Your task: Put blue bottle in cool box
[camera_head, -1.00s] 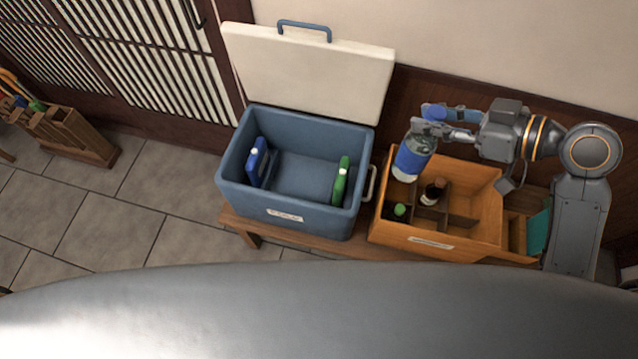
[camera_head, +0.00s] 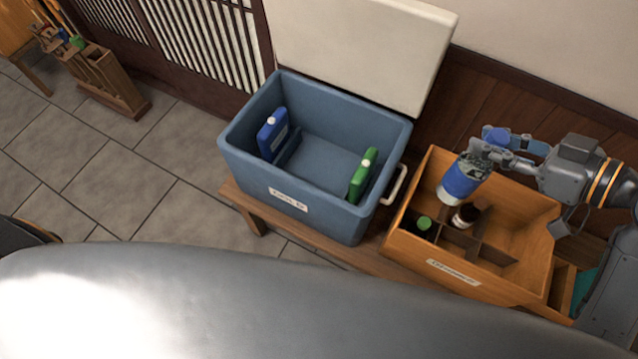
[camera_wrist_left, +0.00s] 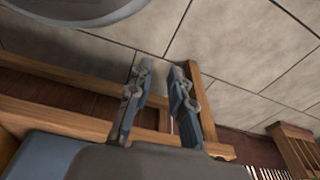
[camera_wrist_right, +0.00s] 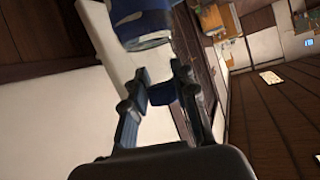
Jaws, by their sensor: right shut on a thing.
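In the right wrist view the bottle (camera_wrist_right: 140,22) shows partly at the top, past the fingers. The blue cool box (camera_head: 270,196) stands open left of the crate, a blue pack (camera_head: 273,136) and a green pack (camera_head: 362,176) inside its walls. My left gripper (camera_wrist_left: 160,68) shows only in its wrist view, fingers apart and empty.
The wooden crate (camera_head: 520,208) has dividers and holds a green-capped bottle (camera_head: 424,224) and a dark bottle (camera_head: 465,216). The cool box's white lid (camera_head: 365,45) stands raised behind it. Both containers are on a wooden bench (camera_head: 245,205). A side handle (camera_head: 396,186) sticks out towards the crate.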

